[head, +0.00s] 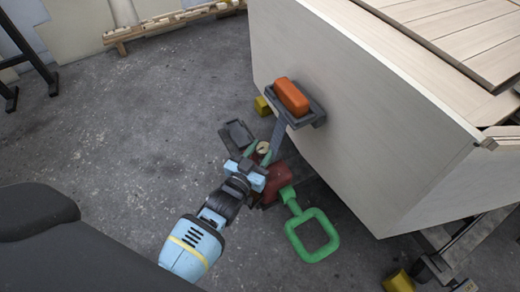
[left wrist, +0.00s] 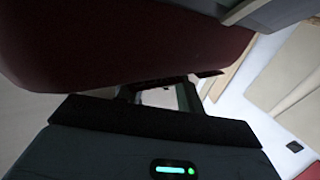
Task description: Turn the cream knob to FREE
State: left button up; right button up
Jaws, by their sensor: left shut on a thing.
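The cream knob (head: 263,147) shows as a small pale disc on a dark red housing (head: 277,182) low beside the pale plywood hull. My left gripper (head: 255,162), light blue and dark grey, reaches up to it from below and is shut on it. The fingers hide part of the knob, and no FREE marking is readable. In the left wrist view, a large dark red surface (left wrist: 130,40) fills the upper left, close to the gripper; the knob cannot be made out there. My right gripper is not in view.
A green square loop handle (head: 313,236) sticks out from the housing. An orange block (head: 291,96) sits on a dark bracket above it, close to the hull (head: 360,105). A dark plate (head: 237,135) lies left of the knob. Grey floor (head: 130,130) is clear to the left.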

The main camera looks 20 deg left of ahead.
pick_arm(q)
jog(key=shift+n+y, duration=0.4)
jog(key=shift+y, duration=0.2)
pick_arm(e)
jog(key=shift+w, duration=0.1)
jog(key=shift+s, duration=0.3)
pick_arm(q)
jog(key=o, duration=1)
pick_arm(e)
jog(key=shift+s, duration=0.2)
pick_arm(q)
jog(key=shift+s, duration=0.25)
jog(key=s+p, duration=0.2)
jog(key=s, duration=0.4)
jog(key=shift+s, duration=0.35)
jog(key=shift+s+a, duration=0.1)
jog(key=shift+s, duration=0.2)
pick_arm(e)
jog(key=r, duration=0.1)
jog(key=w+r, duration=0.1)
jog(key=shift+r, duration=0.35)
